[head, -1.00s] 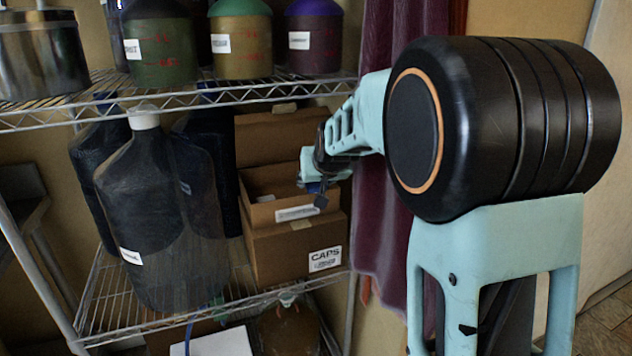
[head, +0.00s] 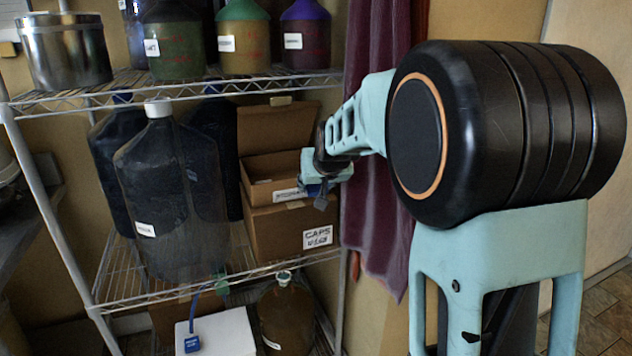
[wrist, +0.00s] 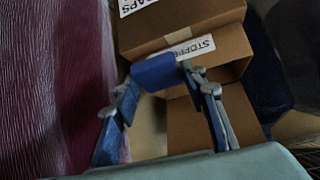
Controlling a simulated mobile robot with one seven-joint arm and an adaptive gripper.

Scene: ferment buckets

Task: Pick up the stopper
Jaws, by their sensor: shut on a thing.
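My gripper (head: 320,192) is in front of the right side of the open cardboard box (head: 262,191) on the wire shelf. In the wrist view my gripper (wrist: 155,80) is shut on a blue stopper (wrist: 155,71), which sits crosswise between the fingertips. The stopper is too small to make out clearly in the head view. The open box has a white label, partly readable as "STOPP…" (wrist: 185,50) in the wrist view. The inside of the box is mostly hidden.
A box labelled CAPS (head: 290,233) stands under the open box. Large dark jugs (head: 172,200) stand to the left. A maroon curtain (head: 376,210) hangs at the right of the shelf. Coloured buckets (head: 243,38) and a steel pot (head: 66,52) stand above.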

